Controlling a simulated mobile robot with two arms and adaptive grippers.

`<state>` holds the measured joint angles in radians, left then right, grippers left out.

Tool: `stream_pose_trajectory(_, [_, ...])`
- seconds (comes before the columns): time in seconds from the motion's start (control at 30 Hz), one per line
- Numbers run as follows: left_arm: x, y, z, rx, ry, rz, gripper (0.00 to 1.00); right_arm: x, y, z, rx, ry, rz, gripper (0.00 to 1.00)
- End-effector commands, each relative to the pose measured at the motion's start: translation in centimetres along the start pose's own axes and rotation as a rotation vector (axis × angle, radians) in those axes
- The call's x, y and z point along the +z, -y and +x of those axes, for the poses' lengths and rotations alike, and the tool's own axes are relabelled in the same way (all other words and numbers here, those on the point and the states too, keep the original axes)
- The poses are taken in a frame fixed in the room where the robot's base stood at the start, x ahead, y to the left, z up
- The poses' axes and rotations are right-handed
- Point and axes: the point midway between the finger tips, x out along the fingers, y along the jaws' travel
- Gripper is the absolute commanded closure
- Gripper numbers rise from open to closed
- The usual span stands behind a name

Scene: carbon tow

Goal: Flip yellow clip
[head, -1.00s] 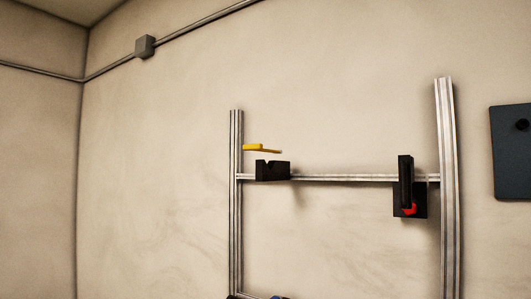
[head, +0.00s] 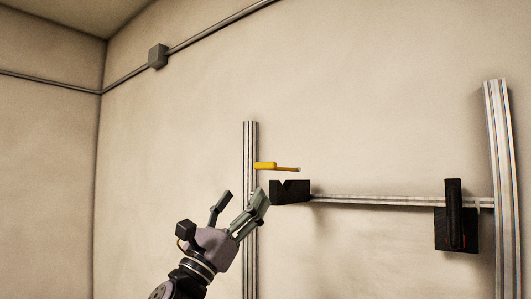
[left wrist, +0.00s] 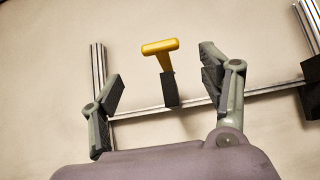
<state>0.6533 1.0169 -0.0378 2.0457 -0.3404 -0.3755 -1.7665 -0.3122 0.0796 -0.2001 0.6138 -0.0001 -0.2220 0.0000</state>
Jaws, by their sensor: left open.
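The yellow clip (head: 265,165) sticks out level above a black notched block (head: 290,191) near the left upright of the metal frame. In the left wrist view the yellow clip (left wrist: 161,47) has a T-shaped head and shows between my open fingers, with the black block (left wrist: 169,89) below it. My left gripper (head: 240,202) is open and empty, below and to the left of the clip in the head view, apart from it. My right gripper is not in view.
The metal frame has a left upright (head: 250,235), a crossbar (head: 375,200) and a right upright (head: 499,180). A black upright part (head: 455,215) on a plate sits at the crossbar's right. A grey box (head: 158,56) and conduit run along the wall.

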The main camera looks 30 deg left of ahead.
Motion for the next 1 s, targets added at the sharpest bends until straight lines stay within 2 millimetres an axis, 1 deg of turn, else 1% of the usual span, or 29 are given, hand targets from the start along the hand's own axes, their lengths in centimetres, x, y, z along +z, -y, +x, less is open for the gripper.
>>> stream_pose_trajectory(0.03, [0.6,-0.1,1.7,0.003,0.003,-0.005,0.3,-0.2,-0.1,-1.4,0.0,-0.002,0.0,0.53])
stream_pose_trajectory(0.2, [0.6,-0.1,5.3,0.002,0.002,-0.006,0.3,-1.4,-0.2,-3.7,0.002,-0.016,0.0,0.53])
stream_pose_trajectory(0.3, [0.4,-0.1,7.3,0.003,0.0,-0.006,0.3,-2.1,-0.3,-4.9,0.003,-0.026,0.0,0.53])
stream_pose_trajectory(0.4, [0.3,0.0,8.9,0.001,0.0,-0.006,0.3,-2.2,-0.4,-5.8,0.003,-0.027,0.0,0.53])
stream_pose_trajectory(0.5, [0.2,-0.1,10.1,0.002,0.0,-0.004,0.3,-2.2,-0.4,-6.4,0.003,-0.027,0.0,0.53])
stream_pose_trajectory(0.7, [-0.1,0.0,11.0,0.001,-0.002,-0.002,0.3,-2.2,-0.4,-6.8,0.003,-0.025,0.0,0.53])
stream_pose_trajectory(0.97, [-0.1,0.0,11.0,0.001,-0.002,-0.002,0.3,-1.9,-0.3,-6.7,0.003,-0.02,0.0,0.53])
stream_pose_trajectory(1.0, [-0.1,0.0,11.0,0.001,-0.002,-0.002,0.33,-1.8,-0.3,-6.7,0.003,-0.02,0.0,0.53])
